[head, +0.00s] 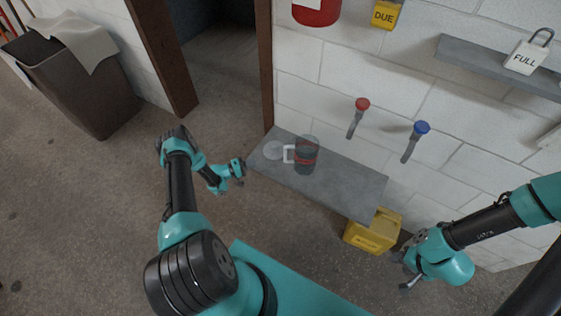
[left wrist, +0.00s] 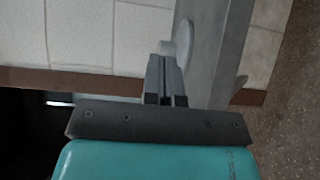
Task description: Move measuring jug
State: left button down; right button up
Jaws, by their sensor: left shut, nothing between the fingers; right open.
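The measuring jug (head: 308,160) stands upright on a grey shelf (head: 340,186). It is dark and see-through, with a red band and a pale handle on its left side. My left gripper (head: 240,170) is shut and empty, just off the shelf's left end and apart from the jug. In the left wrist view its closed fingers (left wrist: 166,72) point toward a pale rounded thing (left wrist: 183,42) at the shelf; I cannot tell what that is. My right gripper (head: 401,272) is open and empty, low at the right near a yellow box.
Red (head: 362,104) and blue (head: 421,128) taps project from the wall above the shelf. The yellow box (head: 373,232) stands below the shelf's right end. A dark bin (head: 75,85) stands far left; the floor between is clear.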

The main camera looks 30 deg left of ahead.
pick_arm(q)
jog(key=shift+s+a+f, duration=0.1)
jog(key=shift+s+a, duration=0.05)
jog(key=shift+s, duration=0.1)
jog(key=shift+h, duration=0.3)
jog(key=x, duration=1)
jog(key=shift+f, duration=0.1)
jog(key=shift+w+d, duration=0.15)
jog(key=shift+d, duration=1.85)
